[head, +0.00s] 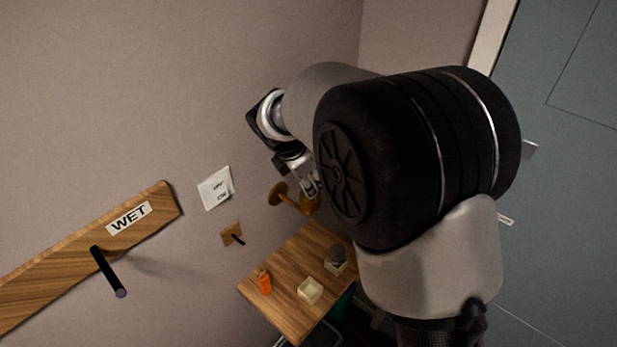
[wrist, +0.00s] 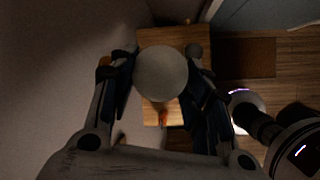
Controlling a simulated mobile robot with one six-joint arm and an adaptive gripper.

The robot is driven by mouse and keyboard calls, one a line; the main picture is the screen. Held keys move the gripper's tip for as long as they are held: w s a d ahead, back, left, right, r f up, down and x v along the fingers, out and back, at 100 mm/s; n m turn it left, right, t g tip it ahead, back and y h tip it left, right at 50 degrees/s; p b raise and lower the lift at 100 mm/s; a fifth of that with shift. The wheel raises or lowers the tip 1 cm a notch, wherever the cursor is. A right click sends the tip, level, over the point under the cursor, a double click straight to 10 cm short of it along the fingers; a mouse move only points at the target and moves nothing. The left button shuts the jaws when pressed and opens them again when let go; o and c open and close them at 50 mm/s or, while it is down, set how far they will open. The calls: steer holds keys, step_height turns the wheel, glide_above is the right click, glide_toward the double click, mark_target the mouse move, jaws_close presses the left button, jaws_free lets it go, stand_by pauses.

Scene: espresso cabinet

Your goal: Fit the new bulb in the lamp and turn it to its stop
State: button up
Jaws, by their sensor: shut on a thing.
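A pale round bulb (wrist: 162,73) sits between the fingers of my gripper (wrist: 160,82) in the wrist view, and the gripper is shut on it. In the head view my gripper (head: 313,191) points down at the brass-coloured wall lamp (head: 279,194), close to the outer end of its arm. The bulb cannot be made out in the head view. The lamp's socket is mostly hidden by my gripper and arm, so I cannot tell whether the bulb touches it.
Below is a small wooden table (head: 285,270) with an orange item (head: 264,281), a pale open box (head: 310,291) and another box holding a dark grey round thing (head: 337,256). A white switch plate (head: 216,188), a small wooden peg (head: 232,234) and a "WET" rail (head: 150,213) are on the wall.

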steer(key=shift+w+a+m, duration=0.1)
steer(key=shift+m, duration=0.5)
steer(key=shift+h, duration=0.3)
steer(key=shift+w+a+m+g+h+p, duration=0.1)
steer(key=shift+m+g+h+p, duration=0.25)
steer(key=shift+m+p, duration=0.45)
steer(key=shift+m, duration=0.4)
steer(key=shift+m+g+h+p, duration=0.35)
steer(key=shift+m+g+p, duration=0.2)
steer(key=shift+m+p, duration=0.5)
steer(key=o, duration=1.2)
steer(key=shift+c, duration=0.2)
